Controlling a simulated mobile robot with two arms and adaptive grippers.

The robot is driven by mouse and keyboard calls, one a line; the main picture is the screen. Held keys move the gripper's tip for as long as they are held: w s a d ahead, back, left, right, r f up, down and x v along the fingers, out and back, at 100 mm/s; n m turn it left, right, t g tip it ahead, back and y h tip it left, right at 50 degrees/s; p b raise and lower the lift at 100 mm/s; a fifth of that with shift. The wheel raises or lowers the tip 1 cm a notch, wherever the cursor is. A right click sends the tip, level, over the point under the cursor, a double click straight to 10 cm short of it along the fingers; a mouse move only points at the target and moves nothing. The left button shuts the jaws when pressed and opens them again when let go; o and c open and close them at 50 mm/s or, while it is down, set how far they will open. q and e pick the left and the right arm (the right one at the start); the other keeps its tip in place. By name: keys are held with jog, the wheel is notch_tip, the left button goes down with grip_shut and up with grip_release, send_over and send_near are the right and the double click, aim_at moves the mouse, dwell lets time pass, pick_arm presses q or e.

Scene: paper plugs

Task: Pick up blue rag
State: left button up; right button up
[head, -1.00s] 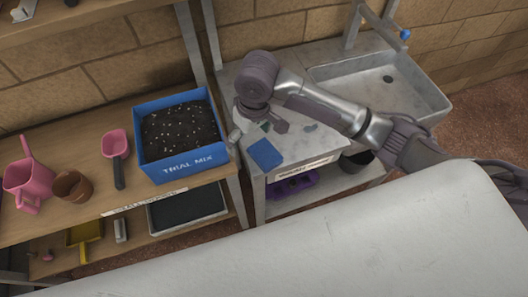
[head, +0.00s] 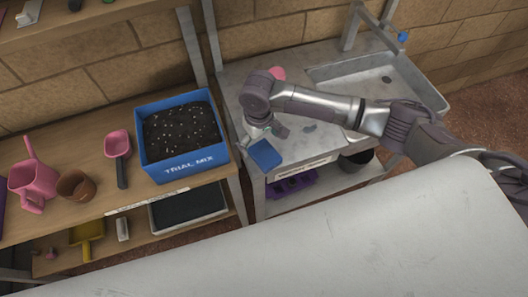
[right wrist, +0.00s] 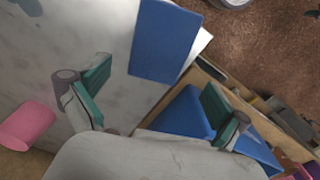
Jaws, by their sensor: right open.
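The blue rag (head: 265,153) is a flat blue rectangle lying at the front left corner of the grey sink counter. In the right wrist view it (right wrist: 165,42) lies beyond the fingertips, toward the top of the picture. My right gripper (head: 266,128) is over the counter just behind the rag, partly hidden by its own wrist. In the wrist view its two green-padded fingers (right wrist: 155,92) are wide apart with nothing between them. The rag appears clear of both fingers. My left gripper is not in view.
A blue tray of soil (head: 181,140) stands on the wooden bench left of the counter, across a narrow gap. A pink object (head: 278,73) lies at the back of the counter, and the sink basin (head: 425,92) is at the right. A large white surface (head: 330,240) fills the foreground.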

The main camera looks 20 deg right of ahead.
aim_at(261, 149)
jog(key=f, duration=0.4)
jog(key=shift+d+p, duration=0.25)
jog(key=shift+p, duration=0.15)
jog(key=c, duration=1.2)
